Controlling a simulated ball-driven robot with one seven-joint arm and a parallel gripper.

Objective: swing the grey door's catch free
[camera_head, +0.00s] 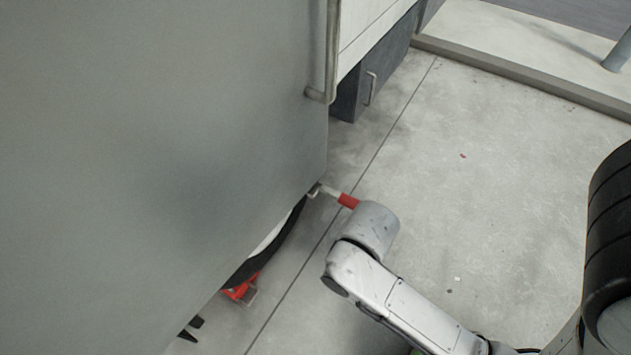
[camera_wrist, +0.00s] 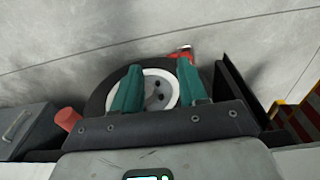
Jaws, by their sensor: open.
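The grey door (camera_head: 150,150) fills the left of the head view, with a pale upright bar (camera_head: 332,50) near its right edge. A short pale rod with a red grip (camera_head: 347,200) sticks out by the door's lower right edge, close to my arm; it looks like the catch handle. In the wrist view a red cylinder (camera_wrist: 68,118), likely the same grip, lies left of my gripper (camera_wrist: 159,78), outside the fingers. My gripper's two teal fingers are apart with nothing held between them. My gripper is hidden in the head view. How the catch engages cannot be seen.
A wheel (camera_wrist: 155,88) with a white rim lies beyond my fingers, with a red object (camera_wrist: 181,52) beside it. A dark box (camera_head: 360,90) with a handle hangs under the truck body. Red and yellow steps (camera_wrist: 298,122) are at the right of the wrist view.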

